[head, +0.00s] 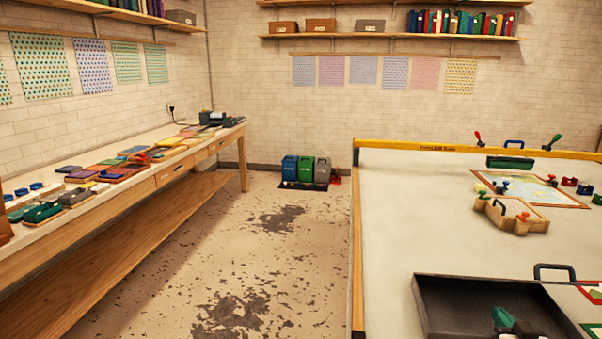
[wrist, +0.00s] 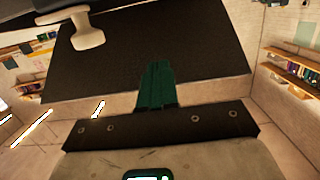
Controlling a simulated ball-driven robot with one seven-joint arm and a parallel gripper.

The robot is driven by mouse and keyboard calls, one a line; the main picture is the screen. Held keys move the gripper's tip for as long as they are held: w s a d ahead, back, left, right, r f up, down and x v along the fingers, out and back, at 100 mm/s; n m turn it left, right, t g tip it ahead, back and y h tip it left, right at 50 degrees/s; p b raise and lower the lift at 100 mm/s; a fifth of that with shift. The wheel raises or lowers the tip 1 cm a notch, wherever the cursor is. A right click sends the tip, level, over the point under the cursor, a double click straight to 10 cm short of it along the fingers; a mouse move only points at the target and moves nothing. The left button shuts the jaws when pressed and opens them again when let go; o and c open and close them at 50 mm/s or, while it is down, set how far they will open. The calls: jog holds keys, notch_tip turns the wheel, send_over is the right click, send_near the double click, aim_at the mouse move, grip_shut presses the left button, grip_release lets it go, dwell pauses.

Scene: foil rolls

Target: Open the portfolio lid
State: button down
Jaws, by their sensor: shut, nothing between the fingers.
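A dark, box-like case (head: 455,298), which looks like the portfolio, lies on the near right of the pale table in the head view and is cut off by the frame's bottom. A dark handle (head: 553,268) stands at its far edge. I cannot tell its lid apart from its body. A green and black shape (head: 503,318) over the case looks like my gripper's end. In the wrist view my gripper (wrist: 156,70) has its green fingers together, empty, in front of a broad dark panel (wrist: 205,60). A pale knob-like piece (wrist: 88,30) shows at that panel's upper left. Contact is unclear.
The pale table (head: 400,210) has a yellow rail (head: 430,147) along its far edge. A wooden tray-like piece (head: 510,215) and a framed sheet (head: 560,190) lie beyond the case. The tabletop left of them is clear. A long workbench (head: 165,172) stands along the left wall, with open floor between.

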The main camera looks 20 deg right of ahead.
jog(key=shift+r+b+x, duration=0.25)
jog(key=shift+b+x, duration=0.25)
jog(key=shift+x, duration=0.95)
jog(key=shift+r+b+x, duration=0.2)
jog(key=shift+b+x, duration=0.3)
jog(key=shift+x, duration=0.95)
jog(key=shift+w, duration=0.1)
jog(key=shift+r+b+x, duration=0.2)
jog(key=shift+b+x, duration=0.6)
jog(key=shift+x, duration=0.6)
jog(key=shift+r+b+x, duration=0.25)
jog(key=shift+b+x, duration=0.55)
jog(key=shift+x, duration=0.55)
jog(key=shift+r+b+x, duration=0.2)
jog(key=shift+b+x, duration=0.6)
jog(key=shift+x, duration=0.6)
jog(key=shift+w+d, duration=0.15)
